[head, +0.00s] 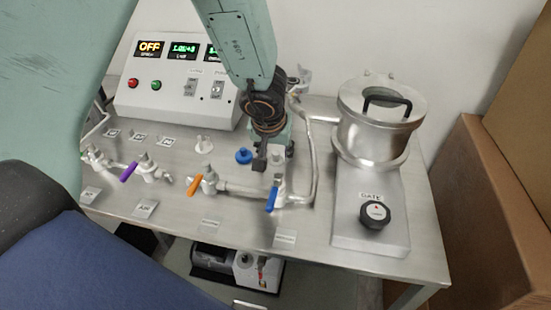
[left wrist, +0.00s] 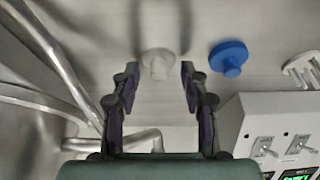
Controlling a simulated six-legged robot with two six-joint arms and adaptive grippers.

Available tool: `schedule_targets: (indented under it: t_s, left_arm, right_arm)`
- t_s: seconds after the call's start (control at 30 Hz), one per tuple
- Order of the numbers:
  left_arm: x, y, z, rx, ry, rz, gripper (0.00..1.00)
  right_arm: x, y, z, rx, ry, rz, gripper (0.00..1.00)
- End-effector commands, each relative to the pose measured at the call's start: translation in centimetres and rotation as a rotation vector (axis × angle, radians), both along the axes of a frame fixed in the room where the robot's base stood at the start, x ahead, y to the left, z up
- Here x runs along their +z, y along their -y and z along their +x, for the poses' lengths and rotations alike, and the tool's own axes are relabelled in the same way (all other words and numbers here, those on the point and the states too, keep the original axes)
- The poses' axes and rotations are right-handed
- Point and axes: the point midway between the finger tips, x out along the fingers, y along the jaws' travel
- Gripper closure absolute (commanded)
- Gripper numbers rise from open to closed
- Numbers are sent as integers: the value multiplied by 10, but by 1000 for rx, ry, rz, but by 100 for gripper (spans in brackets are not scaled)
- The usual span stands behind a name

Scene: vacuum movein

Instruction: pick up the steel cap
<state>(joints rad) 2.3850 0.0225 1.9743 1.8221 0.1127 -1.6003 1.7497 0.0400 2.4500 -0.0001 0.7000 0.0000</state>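The steel cap (head: 277,158) is a small pale grey knobbed piece on the metal bench, partly hidden by my left gripper in the head view. It also shows in the left wrist view (left wrist: 158,65), ahead of and between the fingertips. My left gripper (head: 274,160) points down at it from above. In the left wrist view the two fingers (left wrist: 158,85) are wide apart with nothing between them. I cannot tell the exact height left above the cap. My right gripper is in neither view.
A blue cap (head: 244,156) stands close beside the steel cap, with a white cap (head: 204,144) further left. Pipes with a blue-handled valve (head: 272,197) run in front and to the right. The control box (head: 170,90) and steel chamber (head: 376,135) flank the spot.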

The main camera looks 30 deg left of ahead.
Motion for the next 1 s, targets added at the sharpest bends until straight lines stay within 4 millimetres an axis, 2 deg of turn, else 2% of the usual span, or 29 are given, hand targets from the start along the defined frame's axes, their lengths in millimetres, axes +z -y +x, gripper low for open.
schedule_targets:
  t_s: [0.07,0.5,1.0]
  left_arm:
    - [0,0,0,0,0,0,63]
    - [0,0,0,0,0,0,100]
    - [1,0,0,0,1,0,100]
  right_arm:
    - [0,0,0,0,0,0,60]
    - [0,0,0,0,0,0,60]
    - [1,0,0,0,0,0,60]
